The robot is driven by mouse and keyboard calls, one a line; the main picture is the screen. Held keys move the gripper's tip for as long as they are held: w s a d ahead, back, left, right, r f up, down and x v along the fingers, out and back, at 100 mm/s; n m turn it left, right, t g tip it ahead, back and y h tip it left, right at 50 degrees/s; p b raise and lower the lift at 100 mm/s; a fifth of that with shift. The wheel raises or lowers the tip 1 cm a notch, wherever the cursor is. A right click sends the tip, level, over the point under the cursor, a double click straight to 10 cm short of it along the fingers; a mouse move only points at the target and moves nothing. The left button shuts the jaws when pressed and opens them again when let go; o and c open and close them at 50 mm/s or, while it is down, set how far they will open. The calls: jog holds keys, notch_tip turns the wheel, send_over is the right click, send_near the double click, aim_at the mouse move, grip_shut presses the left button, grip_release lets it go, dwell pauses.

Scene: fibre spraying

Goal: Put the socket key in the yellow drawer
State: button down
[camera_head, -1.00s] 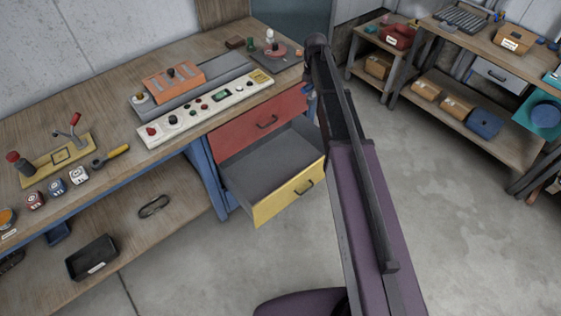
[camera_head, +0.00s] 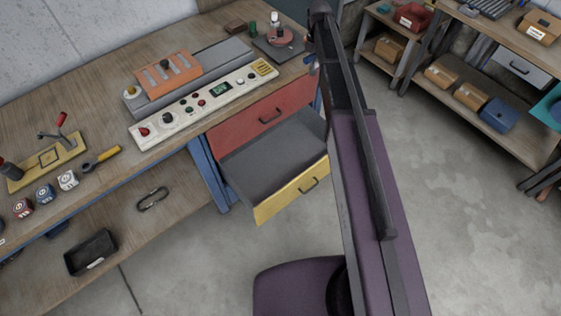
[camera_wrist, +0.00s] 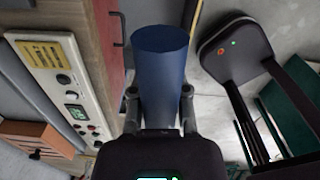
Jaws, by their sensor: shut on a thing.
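The yellow drawer (camera_head: 291,190) stands pulled out below a shut red drawer (camera_head: 262,116), under the bench top. Its visible grey inside is empty; my arm hides its right end. In the wrist view my gripper (camera_wrist: 159,97) is shut on a smooth blue cylinder (camera_wrist: 160,62), with a finger on each side. I cannot tell whether this cylinder is the socket key. A little blue shows beside my arm in the head view (camera_head: 310,64); my gripper itself is hidden there. A yellow-handled tool with a dark ring head (camera_head: 101,158) lies at the bench's front edge.
A white control panel (camera_head: 203,104) and an orange box (camera_head: 168,74) stand on the bench (camera_head: 85,105). Several dice lie at its front left. A black tray (camera_head: 91,252) is on the lower shelf. Shelves with boxes stand at right. The floor between is clear.

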jog(key=shift+d, duration=0.1)
dwell(0.3)
jog(key=shift+s+f+b, duration=0.2)
jog(key=shift+f+b, duration=0.35)
jog(key=shift+b, duration=0.05)
jog(key=s+a+f+b, duration=0.3)
jog(key=s+f+b, duration=0.1)
jog(key=f+b, duration=1.4)
jog(key=s+a+f+b, duration=0.3)
jog(key=s+f+b, duration=0.1)
jog(key=f+b, duration=1.4)
jog(key=s+a+f+m+b, duration=0.1)
jog(key=s+a+f+b, duration=0.3)
jog(key=f+b, duration=1.5)
jog(key=shift+d, duration=0.1)
jog(key=b, duration=0.2)
send_near(303, 159)
jog(key=shift+w+f, duration=0.1)
jog(key=shift+w, duration=0.05)
jog(key=shift+f+b, duration=1.55)
jog(key=shift+f, duration=0.25)
